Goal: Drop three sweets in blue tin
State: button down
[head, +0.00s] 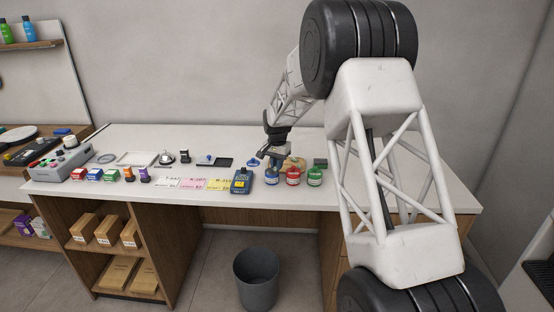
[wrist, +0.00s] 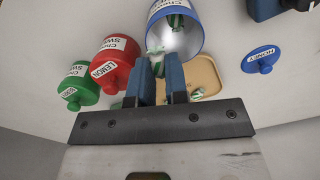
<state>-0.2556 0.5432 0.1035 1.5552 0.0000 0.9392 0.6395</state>
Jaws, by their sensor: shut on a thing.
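The open blue tin (wrist: 193,33) shows at the top of the wrist view, with a green-and-white sweet (wrist: 176,22) inside. In the head view the blue tin (head: 271,173) stands at the left of the tins. My gripper (wrist: 157,66) is shut on a green-and-white sweet, whose pale end shows between the blue fingertips, right by the tin's mouth. In the head view my gripper (head: 274,153) is over the tin. A tan tray (wrist: 209,76) lies behind the fingers with a striped sweet (wrist: 196,95) on it. The blue lid (wrist: 263,59) lies apart on the counter.
A red tin (wrist: 113,61) and a green tin (wrist: 78,87), both lidded, stand beside the blue tin. A dark blue device (head: 241,181) stands left of it. Paper slips and small bottles lie further left. A grey bin (head: 257,279) is on the floor.

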jog(key=shift+f, duration=0.4)
jog(key=c, duration=1.1)
grip_release()
jog(key=shift+o, duration=0.2)
jog(key=shift+r, duration=0.1)
jog(key=shift+r, duration=3.8)
